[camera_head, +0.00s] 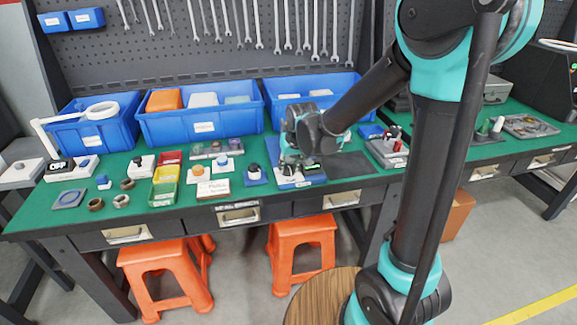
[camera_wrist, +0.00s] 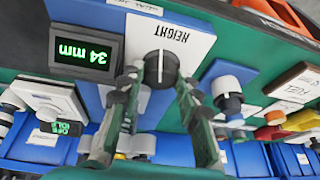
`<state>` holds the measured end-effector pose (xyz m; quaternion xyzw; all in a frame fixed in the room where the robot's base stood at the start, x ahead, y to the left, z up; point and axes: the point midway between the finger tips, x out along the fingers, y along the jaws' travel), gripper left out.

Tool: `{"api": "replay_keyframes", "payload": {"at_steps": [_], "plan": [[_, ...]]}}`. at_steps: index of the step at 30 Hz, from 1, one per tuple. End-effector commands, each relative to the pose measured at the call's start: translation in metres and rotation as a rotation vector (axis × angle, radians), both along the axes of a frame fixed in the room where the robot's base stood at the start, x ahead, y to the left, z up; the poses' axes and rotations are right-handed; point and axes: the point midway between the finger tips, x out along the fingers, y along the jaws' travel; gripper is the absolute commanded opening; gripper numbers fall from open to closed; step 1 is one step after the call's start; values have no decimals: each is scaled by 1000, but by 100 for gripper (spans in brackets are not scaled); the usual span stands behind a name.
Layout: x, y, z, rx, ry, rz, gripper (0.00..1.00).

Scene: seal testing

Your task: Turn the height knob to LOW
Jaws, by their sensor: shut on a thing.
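The height knob (camera_wrist: 160,69) is a dark round knob with a pale pointer line standing about upright in the wrist view. It sits on a white panel (camera_wrist: 180,28) with HEIGHT printed upside down in this view. A dark display (camera_wrist: 84,52) beside it reads 34 mm in green. My gripper (camera_wrist: 160,82) has one finger on each side of the knob and is shut on it. In the head view my gripper (camera_head: 291,160) is over the blue-and-white unit (camera_head: 288,181) and hides the knob. No LOW mark is readable.
A blue-based knob unit (camera_head: 254,176) stands close to the left of the height unit, with small red, yellow and green bins (camera_head: 165,173) farther left. Blue crates (camera_head: 205,122) line the back of the green bench. A dark mat (camera_head: 345,164) lies to the right.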

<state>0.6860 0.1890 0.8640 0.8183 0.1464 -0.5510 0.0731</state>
Motion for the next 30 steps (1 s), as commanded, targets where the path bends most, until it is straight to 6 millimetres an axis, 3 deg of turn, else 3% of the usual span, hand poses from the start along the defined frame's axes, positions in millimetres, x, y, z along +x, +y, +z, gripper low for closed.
{"api": "replay_keyframes", "payload": {"at_steps": [30], "plan": [[6,-4,0,-1,1,929,4]]}}
